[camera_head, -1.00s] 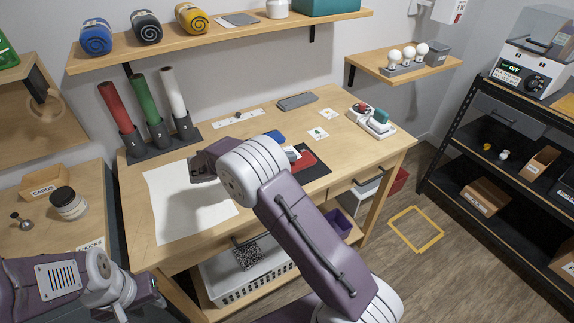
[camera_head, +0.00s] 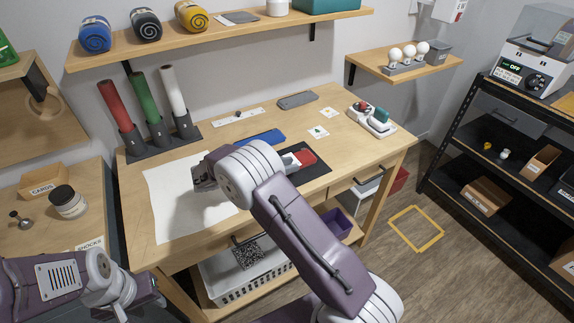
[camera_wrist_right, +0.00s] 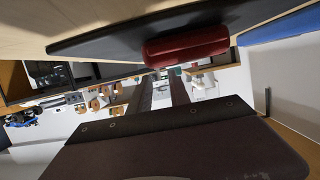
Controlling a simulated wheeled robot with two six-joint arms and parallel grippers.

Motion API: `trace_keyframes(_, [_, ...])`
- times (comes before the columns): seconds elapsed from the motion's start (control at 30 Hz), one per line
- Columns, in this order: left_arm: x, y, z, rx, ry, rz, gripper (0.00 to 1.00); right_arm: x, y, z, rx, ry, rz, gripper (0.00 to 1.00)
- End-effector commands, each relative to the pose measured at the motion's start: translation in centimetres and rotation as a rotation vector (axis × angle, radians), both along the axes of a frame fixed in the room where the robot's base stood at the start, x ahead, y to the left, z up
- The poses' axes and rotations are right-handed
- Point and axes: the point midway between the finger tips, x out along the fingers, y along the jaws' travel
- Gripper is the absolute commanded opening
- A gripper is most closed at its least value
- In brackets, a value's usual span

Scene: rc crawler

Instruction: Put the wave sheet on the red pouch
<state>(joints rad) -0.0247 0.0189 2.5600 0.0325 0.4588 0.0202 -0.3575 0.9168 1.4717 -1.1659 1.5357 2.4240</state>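The red pouch (camera_head: 306,156) lies on a dark mat (camera_head: 318,168) right of the table's middle, partly behind my right arm. It also shows in the right wrist view (camera_wrist_right: 187,45). Two small white cards, a nearer one (camera_head: 318,133) and a farther one (camera_head: 329,112), lie behind it. Their marks are too small to tell which, if either, bears a wave. My right gripper (camera_head: 203,174) is above the large white sheet (camera_head: 168,215), left of the pouch. Its fingertips are not clear. My left gripper (camera_head: 142,297) is low at the left, away from the table objects; its opening is unclear.
A blue bar (camera_head: 262,138) lies behind my right wrist. A rack with red, green and white rolls (camera_head: 142,110) stands at the back left. A grey case (camera_head: 297,100) and a white tray (camera_head: 372,122) sit farther back. The table's front right is fairly clear.

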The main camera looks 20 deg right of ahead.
Motion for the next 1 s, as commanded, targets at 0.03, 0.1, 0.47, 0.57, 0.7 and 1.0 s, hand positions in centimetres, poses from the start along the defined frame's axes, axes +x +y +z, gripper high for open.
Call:
trace_keyframes(0.03, [0.0, 0.0, 0.3, 0.000, 0.000, 0.000, 0.36, 0.0, 0.0, 0.3, 0.000, 0.000, 0.000, 0.23])
trace_keyframes(0.1, [0.0, 0.0, 0.8, 0.000, 0.000, 0.000, 0.36, 0.0, 0.1, 0.7, 0.000, 0.000, 0.001, 0.23])
trace_keyframes(0.47, [0.0, 0.0, -0.2, 0.000, 0.000, 0.000, 0.36, -0.5, 8.0, 2.6, 0.000, -0.003, 0.004, 0.23])
trace_keyframes(0.57, [0.0, 0.0, -0.2, 0.000, 0.000, 0.000, 0.36, -0.7, 9.8, 3.2, 0.002, -0.002, 0.003, 0.23])
trace_keyframes(0.7, [0.0, 0.0, -0.2, 0.000, 0.000, 0.000, 0.36, -0.9, 11.2, 3.7, 0.000, 0.000, 0.001, 0.23])
trace_keyframes(1.0, [0.0, 0.0, -0.2, 0.000, 0.000, 0.000, 0.36, -0.9, 11.5, 3.9, 0.000, 0.000, 0.000, 0.23])
